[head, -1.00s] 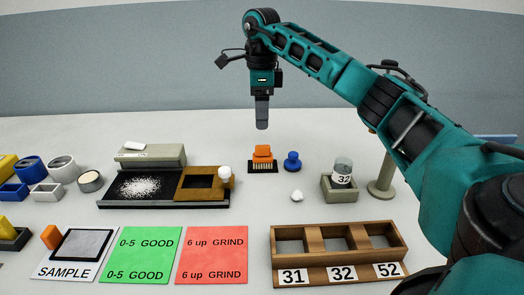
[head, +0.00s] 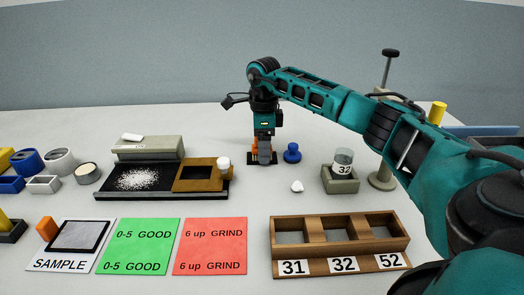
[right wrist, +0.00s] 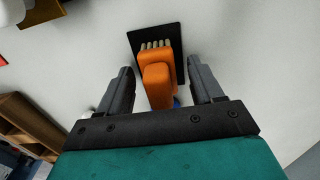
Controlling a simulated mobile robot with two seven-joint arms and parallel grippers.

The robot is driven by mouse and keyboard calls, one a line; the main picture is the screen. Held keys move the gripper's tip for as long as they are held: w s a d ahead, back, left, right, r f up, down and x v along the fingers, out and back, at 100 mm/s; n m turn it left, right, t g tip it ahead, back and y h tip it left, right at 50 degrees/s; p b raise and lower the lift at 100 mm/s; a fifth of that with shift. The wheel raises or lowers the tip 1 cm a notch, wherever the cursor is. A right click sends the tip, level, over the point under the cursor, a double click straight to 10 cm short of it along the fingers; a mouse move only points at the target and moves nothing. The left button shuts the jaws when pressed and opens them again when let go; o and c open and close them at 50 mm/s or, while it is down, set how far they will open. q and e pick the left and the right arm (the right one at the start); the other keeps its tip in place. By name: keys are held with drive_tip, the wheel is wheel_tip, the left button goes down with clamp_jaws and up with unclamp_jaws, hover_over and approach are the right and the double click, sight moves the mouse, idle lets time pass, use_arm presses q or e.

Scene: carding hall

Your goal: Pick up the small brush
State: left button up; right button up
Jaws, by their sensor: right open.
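The small brush has an orange handle and pale bristles and stands on a thin black plate. In the head view the brush (head: 254,145) is mostly hidden behind my right gripper (head: 265,157), which points straight down over it. In the right wrist view the brush (right wrist: 157,75) lies between the two dark fingers of my right gripper (right wrist: 160,85), with its bristles on the black plate (right wrist: 171,35). The fingers are open, with a gap on each side of the handle. My left gripper is not in view.
A blue knobbed piece (head: 292,153) stands close to the right of the brush. A grey holder (head: 340,183) with a jar marked 32 is farther right. A black tray (head: 165,190) with white grains is left. A wooden three-compartment box (head: 340,262) lies in front.

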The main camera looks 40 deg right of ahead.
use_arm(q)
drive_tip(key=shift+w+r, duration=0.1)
use_arm(e)
drive_tip(key=shift+f, duration=0.15)
drive_tip(key=shift+c, duration=0.2)
drive_tip(key=c, duration=1)
drive_tip(key=shift+c, duration=0.2)
use_arm(q)
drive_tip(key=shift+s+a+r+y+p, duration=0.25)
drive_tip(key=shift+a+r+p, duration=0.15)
drive_tip(key=shift+p, duration=0.55)
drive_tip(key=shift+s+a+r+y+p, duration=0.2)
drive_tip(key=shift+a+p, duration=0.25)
drive_tip(key=shift+p, duration=0.45)
use_arm(e)
wheel_tip(320, 180, up, 20)
drive_tip(key=o, duration=0.5)
drive_tip(key=c, duration=0.3)
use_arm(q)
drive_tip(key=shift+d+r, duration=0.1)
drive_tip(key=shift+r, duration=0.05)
use_arm(e)
drive_tip(key=shift+f, duration=0.1)
drive_tip(key=shift+c, duration=0.3)
